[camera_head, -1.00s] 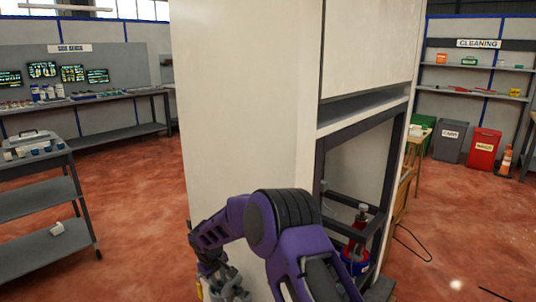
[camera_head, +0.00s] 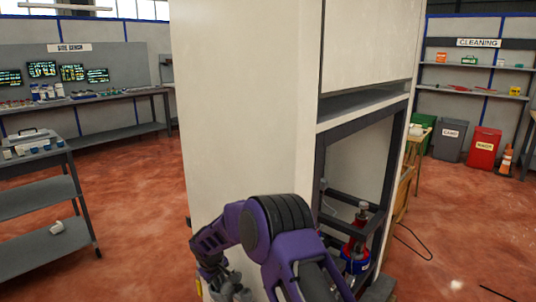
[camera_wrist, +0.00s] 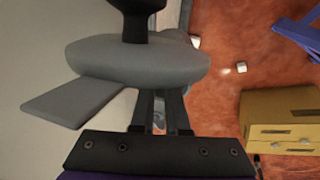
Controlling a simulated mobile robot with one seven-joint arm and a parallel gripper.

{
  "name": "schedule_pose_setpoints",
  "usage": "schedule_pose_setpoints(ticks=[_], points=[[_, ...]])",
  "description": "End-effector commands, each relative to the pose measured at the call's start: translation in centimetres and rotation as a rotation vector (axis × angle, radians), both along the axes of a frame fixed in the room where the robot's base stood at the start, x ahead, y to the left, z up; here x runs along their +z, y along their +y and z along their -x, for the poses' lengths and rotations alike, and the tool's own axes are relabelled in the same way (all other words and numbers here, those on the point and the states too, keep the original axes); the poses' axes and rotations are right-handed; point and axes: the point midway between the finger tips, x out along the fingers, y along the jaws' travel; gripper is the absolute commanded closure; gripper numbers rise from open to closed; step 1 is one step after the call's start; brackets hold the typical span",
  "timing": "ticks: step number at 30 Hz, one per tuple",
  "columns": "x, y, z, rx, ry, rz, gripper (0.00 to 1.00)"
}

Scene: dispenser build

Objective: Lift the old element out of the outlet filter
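A tall cream cabinet (camera_head: 240,100) stands in front of me in the head view. The wrist view shows a grey oval body (camera_wrist: 140,62) with a flat grey arm (camera_wrist: 75,103) and a black post (camera_wrist: 137,18); I cannot tell whether this is the outlet filter. My gripper (camera_wrist: 160,105) points towards this body, and its fingertips are hidden behind it. A narrow gap shows between the finger bases, but whether they hold anything is not visible. In the head view my gripper is low beside the cabinet, partly cut off. No old element can be made out.
The cabinet's open lower bay has a dark frame (camera_head: 393,170) and a red and blue unit (camera_head: 356,250). A grey shelf cart (camera_head: 40,195) stands left. Grey and red bins (camera_head: 485,143) stand far right. A yellow drawer box (camera_wrist: 283,118) shows in the wrist view. Red floor lies open on both sides.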

Motion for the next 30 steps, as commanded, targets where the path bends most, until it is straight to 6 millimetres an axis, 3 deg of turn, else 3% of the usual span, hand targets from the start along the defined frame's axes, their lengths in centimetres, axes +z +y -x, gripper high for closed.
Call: schedule_pose_setpoints(ticks=[8, 30], points=[[-0.2, -0.1, 0.4, -0.001, 0.01, 0.005, 1.0], [4.6, -0.2, 0.1, -0.001, 0.003, 0.004, 1.0]])
